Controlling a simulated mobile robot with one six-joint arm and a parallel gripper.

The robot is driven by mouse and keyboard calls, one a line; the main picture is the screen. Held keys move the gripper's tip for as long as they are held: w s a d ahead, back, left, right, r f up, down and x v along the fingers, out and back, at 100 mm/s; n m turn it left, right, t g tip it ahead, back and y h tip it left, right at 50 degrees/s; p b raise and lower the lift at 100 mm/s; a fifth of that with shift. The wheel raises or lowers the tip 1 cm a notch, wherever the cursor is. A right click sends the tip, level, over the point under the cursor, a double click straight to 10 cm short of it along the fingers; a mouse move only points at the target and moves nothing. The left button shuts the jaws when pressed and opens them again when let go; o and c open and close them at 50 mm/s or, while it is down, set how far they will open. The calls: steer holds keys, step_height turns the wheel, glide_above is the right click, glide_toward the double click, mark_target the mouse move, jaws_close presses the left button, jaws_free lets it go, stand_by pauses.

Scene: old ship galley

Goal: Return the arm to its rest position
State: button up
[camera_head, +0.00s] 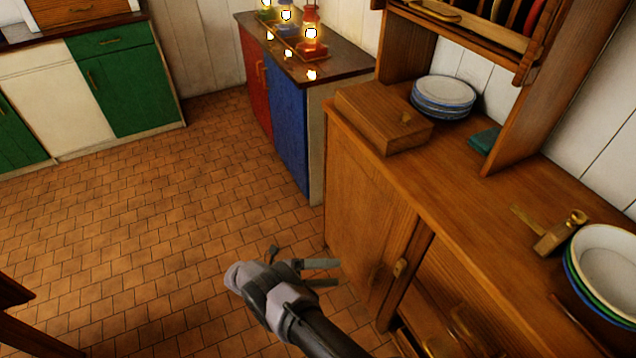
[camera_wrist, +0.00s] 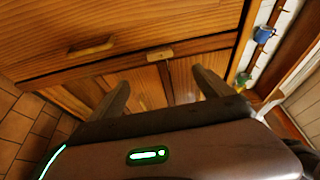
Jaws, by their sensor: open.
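My gripper (camera_head: 322,273) is at the lower middle of the head view, above the tiled floor and close to the front of the wooden sideboard. In the wrist view my gripper (camera_wrist: 160,95) shows two dark fingers spread apart with nothing between them. Beyond the fingers are the wooden front and handles of the sideboard (camera_wrist: 200,55). My arm reaches in from the bottom edge of the head view.
The wooden sideboard (camera_head: 357,215) fills the right, bearing a wooden box (camera_head: 375,115), plates (camera_head: 443,92) and stacked bowls (camera_head: 607,262). A red and blue cabinet (camera_head: 287,130) with lit lanterns stands behind. The tiled floor (camera_head: 130,220) at left is largely clear.

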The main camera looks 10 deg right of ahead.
steer(key=w+d+r+m+g+y, duration=0.2)
steer(key=r+m+y, duration=0.2)
steer(key=r+m, duration=0.55)
steer(key=w+d+r+m+g+y, duration=0.15)
steer(key=r+m+y, duration=0.3)
steer(key=r, duration=1.05)
steer(key=s+d+r+m+t+y, duration=0.25)
steer(key=s+r+m+y, duration=0.45)
steer(key=s+r+m, duration=0.5)
steer(key=s+a+r+m+t+y, duration=0.2)
steer(key=s+m+t, duration=0.1)
steer(key=s+m, duration=0.2)
steer(key=s+a+r+m+t+y, duration=0.2)
steer(key=s+m+t, duration=0.2)
steer(key=m, duration=0.5)
steer(key=shift+s, duration=0.7)
steer(key=shift+a+r+y, duration=0.1)
steer(key=shift+y, duration=0.15)
